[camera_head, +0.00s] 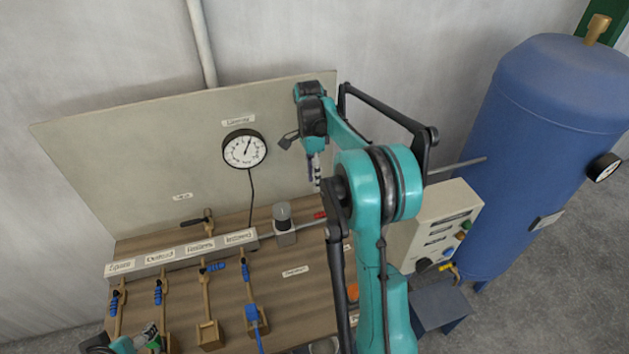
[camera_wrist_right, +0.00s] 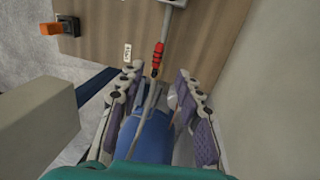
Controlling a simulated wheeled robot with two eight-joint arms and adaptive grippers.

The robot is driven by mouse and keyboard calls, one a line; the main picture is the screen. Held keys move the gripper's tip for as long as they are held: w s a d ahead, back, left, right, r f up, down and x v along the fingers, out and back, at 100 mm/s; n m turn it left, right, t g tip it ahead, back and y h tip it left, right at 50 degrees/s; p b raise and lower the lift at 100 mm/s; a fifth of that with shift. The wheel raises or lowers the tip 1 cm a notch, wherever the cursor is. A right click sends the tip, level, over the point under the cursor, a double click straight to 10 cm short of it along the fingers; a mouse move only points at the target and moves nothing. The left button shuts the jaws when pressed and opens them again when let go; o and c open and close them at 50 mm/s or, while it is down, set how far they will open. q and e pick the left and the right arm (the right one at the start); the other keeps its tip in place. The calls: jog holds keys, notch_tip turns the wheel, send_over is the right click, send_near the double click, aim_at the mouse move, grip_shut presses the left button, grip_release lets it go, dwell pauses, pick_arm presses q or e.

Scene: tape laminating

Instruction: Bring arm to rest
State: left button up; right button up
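My right arm, teal and black, rises through the middle of the head view and bends over the wooden bench (camera_head: 290,290). Its gripper (camera_head: 314,172) hangs in front of the upright panel (camera_head: 190,150), above the bench's back right part. In the right wrist view the right gripper's fingers (camera_wrist_right: 160,95) stand apart with nothing held between them. A pipe with a red fitting (camera_wrist_right: 158,55) shows beyond the fingertips. My left gripper (camera_head: 135,341) shows only in part at the bottom left of the head view, so its fingers cannot be judged.
A round gauge (camera_head: 244,149) is on the panel. Several valves with blue handles hang along a labelled grey rail (camera_head: 180,252). A grey cylinder (camera_head: 283,215) stands near the red fitting (camera_head: 320,215). A control box (camera_head: 445,225) and a large blue tank (camera_head: 545,150) stand at the right.

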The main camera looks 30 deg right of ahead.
dwell(0.3)
jog(key=s+a+r+n+t+h+b, duration=0.1)
jog(key=s+a+r+n+t+b, duration=0.25)
jog(key=s+a+n, duration=0.65)
jog(key=s+a+f+n+t+b, duration=0.1)
jog(key=s+a+f+n+t, duration=0.4)
jog(key=s+a+n, duration=0.4)
jog(key=shift+s+f+n+t+b, duration=0.35)
jog(key=shift+s+f+n, duration=0.25)
jog(key=shift+s+n, duration=0.35)
jog(key=shift+w, duration=0.1)
